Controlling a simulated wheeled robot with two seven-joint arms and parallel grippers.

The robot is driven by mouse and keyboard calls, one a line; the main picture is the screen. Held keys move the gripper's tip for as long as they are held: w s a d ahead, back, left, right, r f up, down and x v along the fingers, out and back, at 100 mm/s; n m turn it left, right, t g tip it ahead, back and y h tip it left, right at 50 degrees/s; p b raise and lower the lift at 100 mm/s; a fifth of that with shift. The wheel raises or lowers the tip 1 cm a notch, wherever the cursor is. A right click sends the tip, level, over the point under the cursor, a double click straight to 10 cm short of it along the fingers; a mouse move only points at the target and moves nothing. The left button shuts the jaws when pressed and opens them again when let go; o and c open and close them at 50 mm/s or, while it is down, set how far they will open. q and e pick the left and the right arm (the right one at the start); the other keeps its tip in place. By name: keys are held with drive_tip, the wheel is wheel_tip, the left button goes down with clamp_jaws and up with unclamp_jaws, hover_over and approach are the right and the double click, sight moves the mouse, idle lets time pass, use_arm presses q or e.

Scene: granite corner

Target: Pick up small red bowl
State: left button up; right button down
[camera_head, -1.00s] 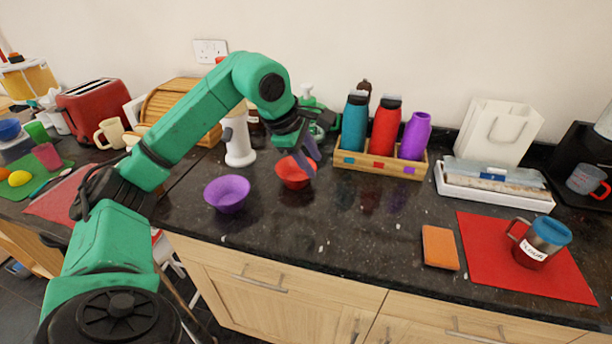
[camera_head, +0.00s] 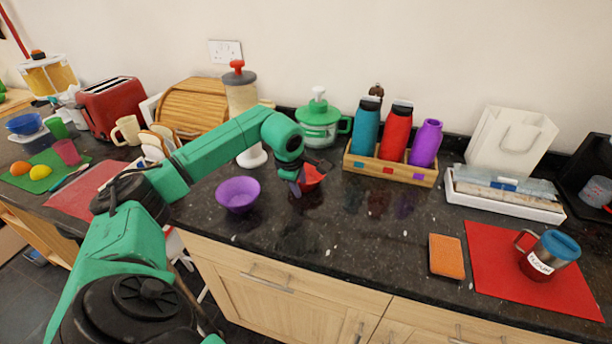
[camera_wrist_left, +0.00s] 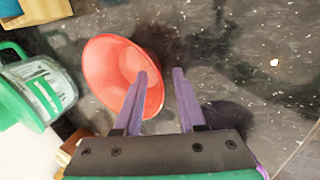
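The small red bowl (camera_head: 312,177) is on the dark granite counter, partly hidden behind my left gripper (camera_head: 297,184) in the head view. In the left wrist view the bowl (camera_wrist_left: 108,68) is at the left. My left gripper (camera_wrist_left: 160,73) has its two purple fingers apart, with nothing clamped between them. The left finger overlaps the inside of the bowl, and the right finger is outside its rim. The bowl's near rim passes between them. I cannot tell whether either finger touches it. My right gripper is not in view.
A purple bowl (camera_head: 238,194) stands left of the red bowl. A wooden rack (camera_head: 390,168) with bottles and a green-lidded glass jar (camera_head: 319,125) stand behind. An orange sponge (camera_head: 446,256) and a red mat (camera_head: 500,282) with a mug lie right. Counter in front is clear.

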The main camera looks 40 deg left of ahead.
use_arm(q)
clamp_jaws()
idle(1.4)
